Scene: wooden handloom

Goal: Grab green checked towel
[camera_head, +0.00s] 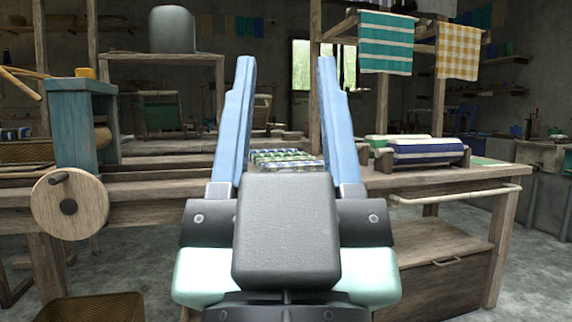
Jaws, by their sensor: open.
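A small folded cloth with a green, white and dark checked pattern (284,155) lies on the wooden bench top, beyond my gripper. It looks like the green checked towel, but its lower part is hidden behind my gripper's body. My gripper (286,65) fills the middle of the view with its two blue fingers spread wide and nothing held between them. The cloth shows in the gap between the fingers, farther away; I cannot tell the exact distance.
A blue striped roll (428,153) and a green striped roll (398,139) lie on the bench at right. A green striped towel (387,43) and a yellow checked towel (458,52) hang above. A teal post (84,125) with a wooden wheel (69,204) stands left.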

